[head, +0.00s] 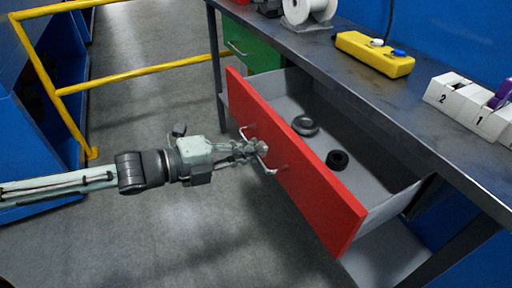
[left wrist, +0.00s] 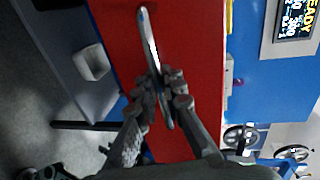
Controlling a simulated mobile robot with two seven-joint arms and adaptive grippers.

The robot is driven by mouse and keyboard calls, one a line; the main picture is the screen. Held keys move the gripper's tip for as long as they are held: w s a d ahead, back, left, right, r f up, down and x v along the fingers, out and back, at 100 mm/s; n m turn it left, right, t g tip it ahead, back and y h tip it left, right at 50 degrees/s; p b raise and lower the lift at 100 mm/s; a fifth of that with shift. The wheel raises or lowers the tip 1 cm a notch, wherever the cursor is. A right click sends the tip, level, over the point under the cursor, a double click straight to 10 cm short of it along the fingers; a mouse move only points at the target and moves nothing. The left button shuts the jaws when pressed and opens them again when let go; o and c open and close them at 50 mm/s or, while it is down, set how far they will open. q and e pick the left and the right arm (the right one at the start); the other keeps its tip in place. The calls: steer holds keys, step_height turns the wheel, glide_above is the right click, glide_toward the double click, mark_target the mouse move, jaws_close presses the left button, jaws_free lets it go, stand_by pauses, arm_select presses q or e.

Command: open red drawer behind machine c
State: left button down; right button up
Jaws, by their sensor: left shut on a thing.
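The red drawer (head: 297,165) under the workbench is pulled well out, and its grey inside shows. Two dark round parts lie in it: a wider ring (head: 305,125) and a smaller one (head: 338,160). My left gripper (head: 262,150) is at the drawer's front and shut on its metal handle. In the left wrist view, the fingers (left wrist: 165,95) close around the handle bar (left wrist: 150,45) against the red front (left wrist: 190,40). My right gripper does not show in either view.
A green drawer (head: 250,50) sits left of the red one. On the workbench (head: 350,85) are a white spool (head: 308,12), a yellow button box (head: 374,54) and white numbered holders (head: 465,103). A yellow railing (head: 140,75) stands at the left. Grey floor is clear before the drawer.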

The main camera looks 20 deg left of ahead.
arm_select(q)
steer(key=c, duration=1.6)
jaws_free()
steer(key=shift+a, duration=0.1)
steer(key=v, duration=0.7)
steer(key=shift+s, duration=0.2)
steer(key=shift+a, duration=0.15)
